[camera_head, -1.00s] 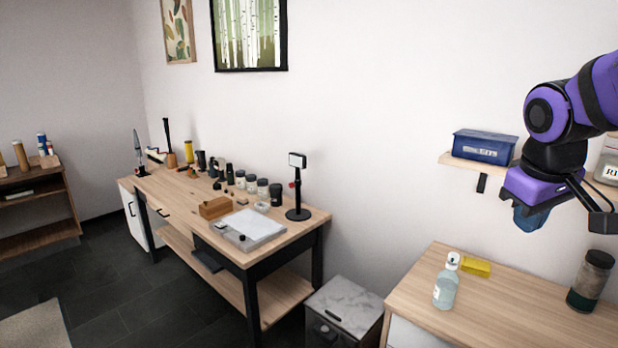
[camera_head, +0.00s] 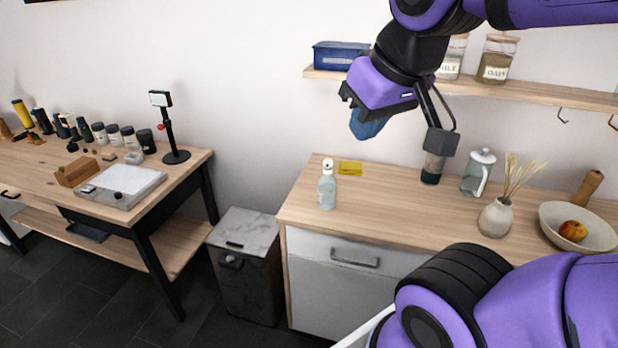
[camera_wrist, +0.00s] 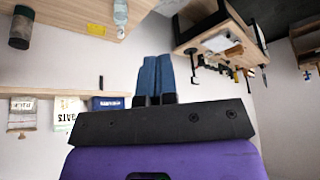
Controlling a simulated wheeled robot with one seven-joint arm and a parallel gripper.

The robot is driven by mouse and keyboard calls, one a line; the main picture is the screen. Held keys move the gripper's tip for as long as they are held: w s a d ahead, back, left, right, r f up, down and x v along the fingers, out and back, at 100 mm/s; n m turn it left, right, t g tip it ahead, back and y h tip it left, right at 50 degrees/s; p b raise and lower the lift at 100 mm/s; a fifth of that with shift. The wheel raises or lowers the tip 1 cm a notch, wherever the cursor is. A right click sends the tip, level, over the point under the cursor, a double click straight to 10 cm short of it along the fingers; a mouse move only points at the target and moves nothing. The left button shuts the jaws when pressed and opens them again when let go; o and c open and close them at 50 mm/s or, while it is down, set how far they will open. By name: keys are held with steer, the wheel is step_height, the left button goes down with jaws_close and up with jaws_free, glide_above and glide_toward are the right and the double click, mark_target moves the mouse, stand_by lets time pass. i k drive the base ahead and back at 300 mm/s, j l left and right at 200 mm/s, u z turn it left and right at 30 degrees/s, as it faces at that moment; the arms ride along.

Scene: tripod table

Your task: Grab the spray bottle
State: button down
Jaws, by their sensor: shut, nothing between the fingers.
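The spray bottle (camera_head: 327,187) is pale, clear-bodied with a white top. It stands upright near the left end of the wooden counter (camera_head: 400,205). It also shows at the top of the wrist view (camera_wrist: 120,16), where the picture is upside down. My gripper (camera_head: 366,126) has blue fingers and hangs in the air above the counter, up and to the right of the bottle and apart from it. In the wrist view my gripper (camera_wrist: 154,78) has its two blue fingers together, with nothing between them.
A yellow sponge-like block (camera_head: 350,168) lies just right of the bottle. A dark-based jar (camera_head: 432,168), a glass press (camera_head: 478,172), a vase (camera_head: 496,216) and a bowl (camera_head: 550,226) stand farther right. A shelf (camera_head: 470,87) with a blue box (camera_head: 338,55) runs above. The counter front by the bottle is clear.

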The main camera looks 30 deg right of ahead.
mark_target(327, 183)
steer(key=i+j+z, duration=0.45)
steer(key=j, duration=0.2)
steer(key=z, duration=1.15)
